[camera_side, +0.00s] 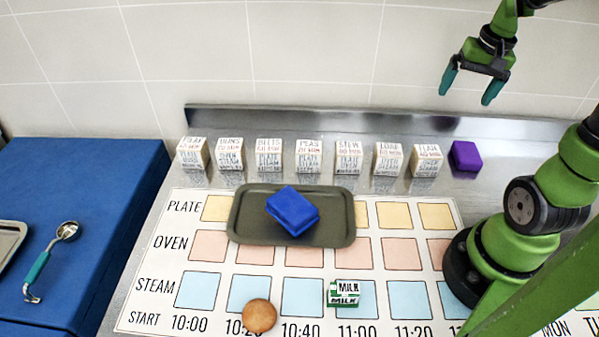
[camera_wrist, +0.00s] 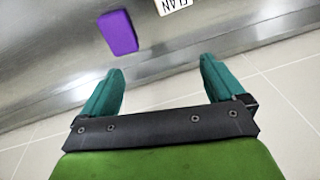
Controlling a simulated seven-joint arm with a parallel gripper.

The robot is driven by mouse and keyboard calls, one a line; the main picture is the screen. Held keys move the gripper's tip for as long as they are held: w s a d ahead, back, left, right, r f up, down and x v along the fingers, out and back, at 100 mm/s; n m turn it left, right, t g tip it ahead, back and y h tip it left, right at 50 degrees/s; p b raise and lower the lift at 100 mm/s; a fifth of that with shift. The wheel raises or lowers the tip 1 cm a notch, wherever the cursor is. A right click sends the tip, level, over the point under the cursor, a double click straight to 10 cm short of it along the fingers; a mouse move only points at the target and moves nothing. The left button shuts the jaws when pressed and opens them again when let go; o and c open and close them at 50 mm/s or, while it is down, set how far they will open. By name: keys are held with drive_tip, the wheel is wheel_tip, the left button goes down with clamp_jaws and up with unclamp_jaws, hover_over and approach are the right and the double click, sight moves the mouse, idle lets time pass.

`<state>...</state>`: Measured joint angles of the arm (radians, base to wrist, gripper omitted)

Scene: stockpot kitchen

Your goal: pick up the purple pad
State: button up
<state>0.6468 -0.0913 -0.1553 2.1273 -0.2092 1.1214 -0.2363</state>
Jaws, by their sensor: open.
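The purple pad (camera_side: 465,157) lies on the steel counter at the right end of a row of printed blocks. In the wrist view the purple pad (camera_wrist: 118,32) shows at upper left, beyond my fingertips and left of the gap between them. My gripper (camera_side: 468,84) is open and empty, with teal fingers pointing down. It is raised well above the counter, over the back edge near the pad. In the wrist view the two fingers of my gripper (camera_wrist: 160,70) are spread apart with nothing between them.
A printed block (camera_side: 426,160) stands just left of the pad, with several more in the row. A dark tray (camera_side: 240,222) holds a blue pad (camera_side: 292,210). A raised backsplash (camera_side: 330,121) runs behind.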

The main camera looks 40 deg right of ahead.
drive_tip(key=s+d+g, duration=0.2)
drive_tip(key=s+d, duration=0.2)
drive_tip(key=d, duration=0.3)
hover_over(467, 148)
drive_tip(key=shift+n, duration=0.3)
drive_tip(key=f, duration=1.2)
drive_tip(key=shift+s+d+f, duration=0.15)
drive_tip(key=shift+s+d, duration=0.05)
drive_tip(key=shift+w+a+f, duration=0.1)
drive_tip(key=shift+f, duration=1.25)
drive_tip(key=shift+w+f, duration=0.1)
drive_tip(key=shift+f, duration=1.25)
drive_tip(key=c, duration=1.1)
drive_tip(key=shift+r, duration=0.15)
